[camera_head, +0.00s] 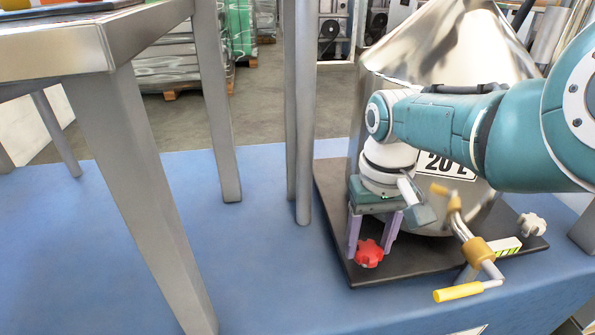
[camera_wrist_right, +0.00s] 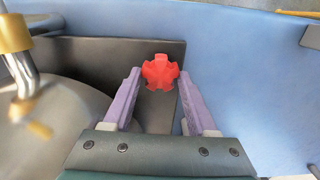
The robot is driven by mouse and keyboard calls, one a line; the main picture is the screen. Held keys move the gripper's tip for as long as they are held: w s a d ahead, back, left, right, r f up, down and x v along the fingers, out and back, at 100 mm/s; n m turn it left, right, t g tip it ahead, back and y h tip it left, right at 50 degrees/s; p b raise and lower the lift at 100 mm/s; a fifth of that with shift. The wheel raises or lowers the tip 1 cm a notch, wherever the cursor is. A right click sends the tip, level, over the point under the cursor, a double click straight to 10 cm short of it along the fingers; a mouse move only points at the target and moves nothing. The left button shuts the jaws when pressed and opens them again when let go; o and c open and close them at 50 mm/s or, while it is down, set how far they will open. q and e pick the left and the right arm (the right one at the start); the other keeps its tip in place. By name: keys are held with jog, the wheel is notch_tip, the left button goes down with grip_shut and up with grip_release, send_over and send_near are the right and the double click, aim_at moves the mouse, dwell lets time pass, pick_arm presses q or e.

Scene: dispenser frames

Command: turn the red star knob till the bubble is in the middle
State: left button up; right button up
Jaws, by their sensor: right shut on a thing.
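The red star knob (camera_head: 368,254) sits at the front left corner of the black base plate (camera_head: 420,262). My right gripper (camera_head: 371,250) reaches down to it with its two purple fingers, one on each side. In the right wrist view the red star knob (camera_wrist_right: 160,72) lies between the fingertips of the right gripper (camera_wrist_right: 159,76), and they are shut on it. A small level with a yellow-green vial (camera_head: 508,247) sits at the right of the plate. Its bubble is too small to make out. My left gripper is not in view.
A shiny steel vessel marked 20 L (camera_head: 450,60) stands on the plate, partly behind my right arm. A tap with yellow handles (camera_head: 478,250) sticks out in front. A white star knob (camera_head: 532,225) is at the right corner. Steel table legs (camera_head: 145,200) stand at the left.

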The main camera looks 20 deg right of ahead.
aim_at(368, 247)
jog(key=shift+n, duration=0.3)
dwell(0.4)
jog(key=o, duration=1.4)
jog(key=shift+c, duration=0.2)
notch_tip(368, 247, up, 10)
jog(key=p, duration=0.9)
